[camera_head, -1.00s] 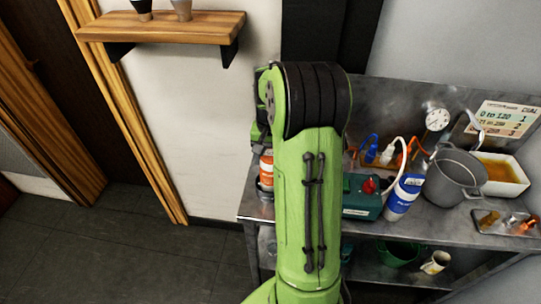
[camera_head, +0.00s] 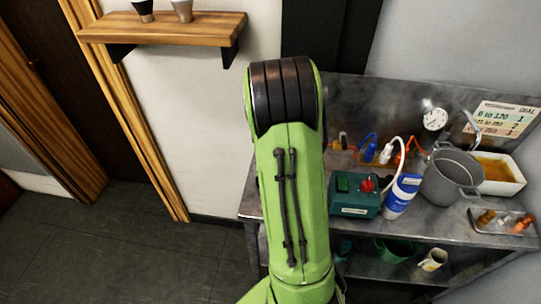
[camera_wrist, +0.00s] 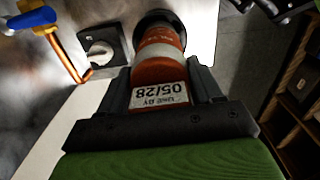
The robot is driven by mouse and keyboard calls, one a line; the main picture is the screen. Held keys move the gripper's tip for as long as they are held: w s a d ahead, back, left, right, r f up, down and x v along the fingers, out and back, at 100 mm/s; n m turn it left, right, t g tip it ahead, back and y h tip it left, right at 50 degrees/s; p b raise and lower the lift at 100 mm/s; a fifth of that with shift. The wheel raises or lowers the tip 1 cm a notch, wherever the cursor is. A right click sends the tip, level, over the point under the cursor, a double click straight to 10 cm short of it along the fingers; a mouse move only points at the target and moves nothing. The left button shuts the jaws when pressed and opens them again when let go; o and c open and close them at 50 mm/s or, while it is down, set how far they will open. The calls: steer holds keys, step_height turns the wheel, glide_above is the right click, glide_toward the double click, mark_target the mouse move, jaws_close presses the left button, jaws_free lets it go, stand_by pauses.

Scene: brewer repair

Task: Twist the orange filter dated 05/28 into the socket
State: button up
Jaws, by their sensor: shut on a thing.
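The orange filter (camera_wrist: 160,72) has a white band and a white label reading 05/28, upside down in the wrist view. My gripper (camera_wrist: 162,88) is shut on it, with one dark finger on each side. The filter's far end meets a dark round socket (camera_wrist: 152,17) at the edge of the metal counter. I cannot tell how deep it sits or whether it is locked. In the head view my green arm hides the gripper, filter and socket.
A grey knob (camera_wrist: 100,53) on a dark plate and a copper pipe (camera_wrist: 66,57) are close to the filter. On the metal counter stand a green box (camera_head: 354,195), a blue-and-white cylinder (camera_head: 402,196), a grey pot (camera_head: 452,175) and a white tray (camera_head: 515,174).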

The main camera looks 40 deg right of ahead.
steer(key=o, duration=1.2)
steer(key=shift+o, duration=0.2)
steer(key=shift+r, duration=0.1)
step_height(320, 180, up, 7)
steer(key=p, duration=0.6)
